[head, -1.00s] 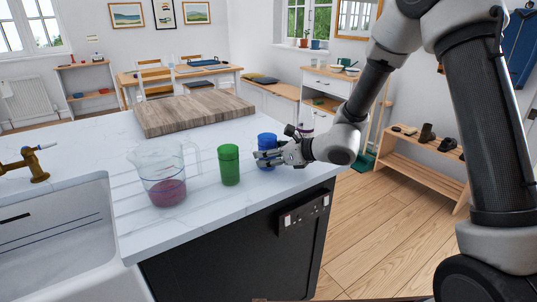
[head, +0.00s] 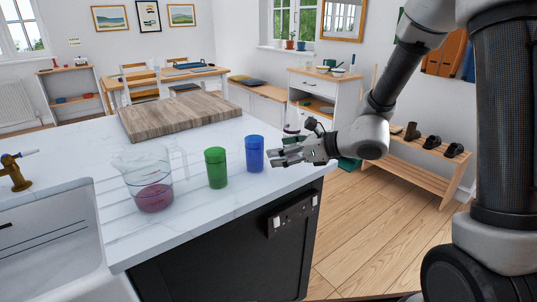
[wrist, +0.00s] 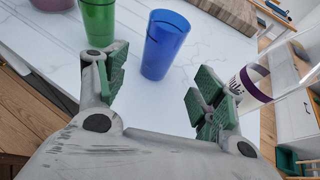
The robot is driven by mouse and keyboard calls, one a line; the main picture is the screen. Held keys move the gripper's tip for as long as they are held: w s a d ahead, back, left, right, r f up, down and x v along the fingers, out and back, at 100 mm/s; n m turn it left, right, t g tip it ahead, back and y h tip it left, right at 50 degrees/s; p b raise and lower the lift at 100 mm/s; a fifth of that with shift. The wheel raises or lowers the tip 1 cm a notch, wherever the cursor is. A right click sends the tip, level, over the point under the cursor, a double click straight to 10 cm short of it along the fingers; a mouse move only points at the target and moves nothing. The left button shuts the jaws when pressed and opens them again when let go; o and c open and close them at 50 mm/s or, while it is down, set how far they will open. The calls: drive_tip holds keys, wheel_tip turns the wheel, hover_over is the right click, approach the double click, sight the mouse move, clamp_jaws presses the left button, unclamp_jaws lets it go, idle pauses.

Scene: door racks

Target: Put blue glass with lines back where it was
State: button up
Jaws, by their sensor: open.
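The blue glass (head: 254,154) stands upright on the white counter (head: 240,196), right of a green glass (head: 216,168). In the wrist view the blue glass (wrist: 165,44) stands ahead of my open gripper, in line with the gap between the green-padded fingers (wrist: 160,97). The green glass (wrist: 98,22) is by the left finger there. In the head view my gripper (head: 275,154) is at the right of the blue glass, close to the counter. It holds nothing.
A measuring jug (head: 148,182) with dark red liquid stands left of the glasses. A wooden board (head: 180,115) lies behind them. A white cup with a purple band (wrist: 248,84) is beside the right finger. The sink (head: 50,240) is at the left.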

drive_tip(key=shift+v, duration=0.95)
drive_tip(key=s+d+r+n+g+h, duration=0.1)
drive_tip(key=s+d+r+n+g, duration=0.15)
drive_tip(key=s+n, duration=0.5)
drive_tip(key=s+d+r+n+g+h, duration=0.1)
drive_tip(key=s+d+r+n+g, duration=0.1)
drive_tip(key=s+d+n, duration=0.35)
drive_tip(key=s+d+r+n+h, duration=0.2)
drive_tip(key=s+d+n+h, duration=0.1)
drive_tip(key=d, duration=0.3)
drive_tip(key=s+d+r+n+t+h, duration=0.1)
drive_tip(key=s+d+r+n+h, duration=0.1)
drive_tip(key=d, duration=0.5)
drive_tip(key=s+d+r+n+h, duration=0.2)
drive_tip(key=s+d+n+h, duration=0.2)
drive_tip(key=s+d+n, duration=0.2)
drive_tip(key=shift+s+d+n, duration=0.2)
drive_tip(key=shift+s+n, duration=0.05)
drive_tip(key=shift+n, duration=0.05)
drive_tip(key=shift+t, duration=0.25)
